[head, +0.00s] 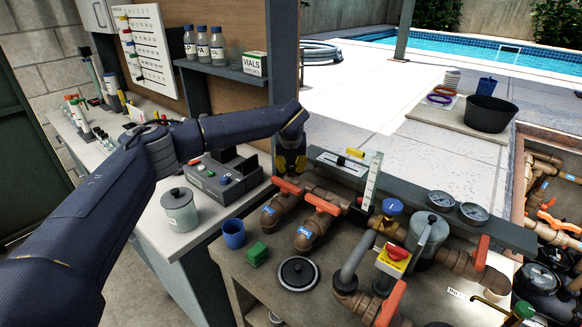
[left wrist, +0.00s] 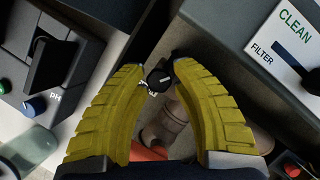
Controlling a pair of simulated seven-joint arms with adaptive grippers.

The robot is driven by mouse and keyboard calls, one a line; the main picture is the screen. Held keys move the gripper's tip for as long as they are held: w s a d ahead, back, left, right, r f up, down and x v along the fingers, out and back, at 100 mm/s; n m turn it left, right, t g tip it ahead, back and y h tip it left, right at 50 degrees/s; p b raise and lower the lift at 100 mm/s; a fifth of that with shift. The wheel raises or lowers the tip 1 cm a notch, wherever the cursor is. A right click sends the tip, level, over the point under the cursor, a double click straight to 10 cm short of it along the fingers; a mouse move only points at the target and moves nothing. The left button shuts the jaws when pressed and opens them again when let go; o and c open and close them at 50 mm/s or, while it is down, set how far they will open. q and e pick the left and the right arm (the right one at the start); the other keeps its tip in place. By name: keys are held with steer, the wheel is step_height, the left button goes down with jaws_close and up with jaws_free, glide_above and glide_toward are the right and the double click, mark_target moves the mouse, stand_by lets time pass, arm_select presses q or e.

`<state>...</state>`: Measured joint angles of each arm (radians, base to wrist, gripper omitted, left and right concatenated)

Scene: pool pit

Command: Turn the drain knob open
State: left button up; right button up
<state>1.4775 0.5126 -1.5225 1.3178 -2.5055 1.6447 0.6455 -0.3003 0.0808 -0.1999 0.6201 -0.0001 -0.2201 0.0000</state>
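A small black knob (left wrist: 158,80) with a white pointer line shows in the left wrist view, beside the grey ledge; I take it for the drain knob. No drain label is legible. My left gripper (head: 291,168) is over the back left of the pipe bench in the head view and hides the knob there. In the left wrist view its yellow fingers (left wrist: 160,68) are spread, with the knob in the gap between the tips. Whether a tip touches it I cannot tell. My right gripper is not in view.
Orange-handled valves (head: 322,204) stand just in front of the left gripper. A grey meter box (head: 222,178) is close on the left. A grey ledge (head: 420,208) with gauges runs behind the pipes. A blue cup (head: 233,234) and green block (head: 257,253) are at the front left.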

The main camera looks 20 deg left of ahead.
arm_select(q)
steer(key=o, duration=0.4)
steer(key=shift+s, duration=0.1)
steer(key=v, duration=1.2)
steer(key=shift+r, duration=0.1)
